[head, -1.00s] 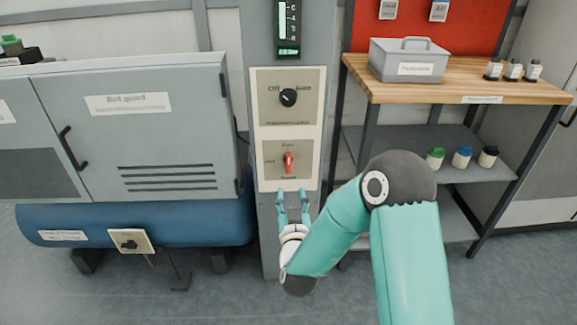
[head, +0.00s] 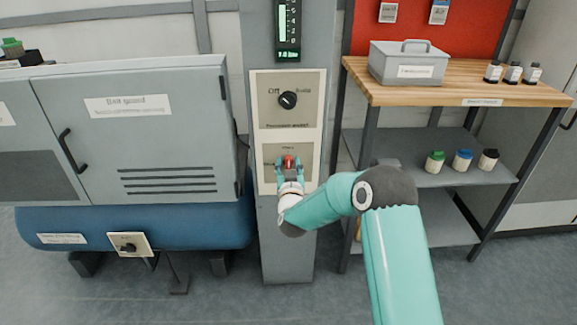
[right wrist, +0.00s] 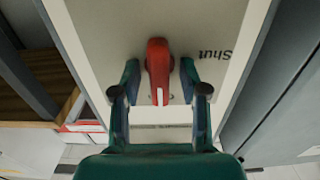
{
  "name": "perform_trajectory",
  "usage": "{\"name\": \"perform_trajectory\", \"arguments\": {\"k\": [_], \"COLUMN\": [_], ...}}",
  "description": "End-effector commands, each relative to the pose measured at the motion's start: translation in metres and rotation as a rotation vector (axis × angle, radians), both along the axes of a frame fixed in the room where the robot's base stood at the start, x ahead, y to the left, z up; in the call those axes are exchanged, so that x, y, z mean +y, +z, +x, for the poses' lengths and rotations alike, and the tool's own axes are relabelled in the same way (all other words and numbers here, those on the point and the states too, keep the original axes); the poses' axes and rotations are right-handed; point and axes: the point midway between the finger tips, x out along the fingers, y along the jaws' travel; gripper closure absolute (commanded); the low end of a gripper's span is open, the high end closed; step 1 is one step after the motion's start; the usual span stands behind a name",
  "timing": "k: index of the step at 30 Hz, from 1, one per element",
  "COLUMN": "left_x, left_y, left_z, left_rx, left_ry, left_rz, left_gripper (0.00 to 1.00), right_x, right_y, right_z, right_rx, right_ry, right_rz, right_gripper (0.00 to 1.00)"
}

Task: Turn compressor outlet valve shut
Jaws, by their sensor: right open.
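The red valve lever (head: 289,162) stands upright on the lower panel (head: 309,172) of the grey column. In the right wrist view the lever (right wrist: 158,72) lies between my right gripper's (right wrist: 160,88) two fingers, with a visible gap on each side. The word "Shut" shows upside down to the right of the lever there. In the head view my right gripper (head: 289,170) is open at the lever and covers part of the lower panel. The panel's small labels are too blurred to read fully. My left gripper is not in view.
Above is a panel with a black knob (head: 287,100), marked "Off" on its left. At left are the grey belt guard cabinet (head: 160,130) and blue tank (head: 190,225) with a small black-knob panel (head: 131,244). At right, a shelf bench (head: 470,92) holds a grey box and jars.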

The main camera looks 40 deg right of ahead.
Motion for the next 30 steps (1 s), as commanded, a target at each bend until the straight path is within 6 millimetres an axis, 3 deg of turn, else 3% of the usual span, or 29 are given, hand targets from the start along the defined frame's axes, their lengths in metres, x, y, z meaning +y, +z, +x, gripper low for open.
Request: {"name": "perform_trajectory", "arguments": {"k": [5,14,30], "left_x": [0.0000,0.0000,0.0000], "left_y": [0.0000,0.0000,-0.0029], "left_z": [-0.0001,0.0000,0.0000], "left_rx": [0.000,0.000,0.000], "left_ry": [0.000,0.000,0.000], "left_rz": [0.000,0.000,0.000], "left_gripper": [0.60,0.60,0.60], "right_x": [-0.0001,0.0000,0.0008], "right_y": [-0.0001,0.0000,-0.0004], "right_z": [-0.0001,-0.0002,0.0001], "right_rx": [0.000,0.000,0.047], "right_ry": [0.000,0.000,0.000], "right_rz": [0.000,0.000,-0.076], "right_gripper": [0.56,1.00,1.00]}}
